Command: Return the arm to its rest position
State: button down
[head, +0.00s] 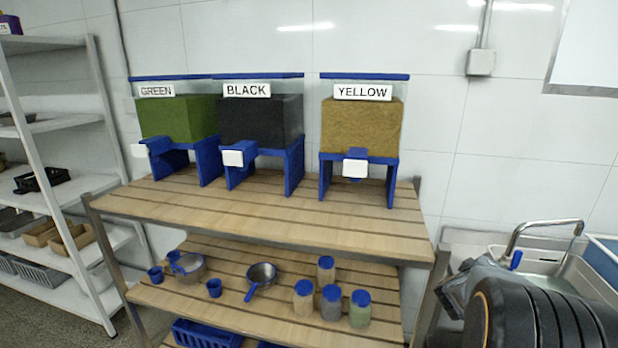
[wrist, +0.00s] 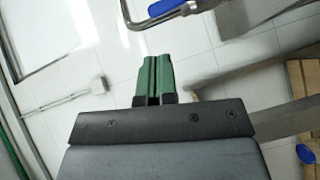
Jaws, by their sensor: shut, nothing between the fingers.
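My gripper (wrist: 154,80) shows in the wrist view with its two green fingers side by side, shut and empty. It is pointed toward the white tiled wall, with a metal tap (wrist: 165,10) near the top of that view. In the head view, part of my arm (head: 540,310) shows at the lower right, in front of the sink. My fingertips cannot be made out there.
A wooden table (head: 270,215) holds the GREEN (head: 178,118), BLACK (head: 260,120) and YELLOW (head: 362,126) dispensers. Its lower shelf (head: 230,300) holds jars, cups and pans. The sink tap (head: 545,224) stands close to my arm. Shelving (head: 50,130) is at left.

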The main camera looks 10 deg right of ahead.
jog(key=w+a+f+m+t+y, duration=0.1)
jog(key=a+f+m+y, duration=0.1)
jog(key=a+f+y, duration=0.4)
jog(key=w+a+f+m+y, duration=0.25)
jog(key=a+y, duration=0.25)
jog(key=a, duration=0.3)
jog(key=s+a+r+n+g+y, duration=0.1)
jog(key=s+a+r+y, duration=0.1)
jog(key=s+a, duration=0.5)
jog(key=s+a+r+g+y, duration=0.2)
jog(key=s+a, duration=0.5)
jog(key=a, duration=0.7)
jog(key=shift+s+r+n+g, duration=0.15)
jog(key=shift+r+n+g, duration=0.2)
jog(key=shift+r, duration=0.3)
jog(key=shift+d, duration=0.15)
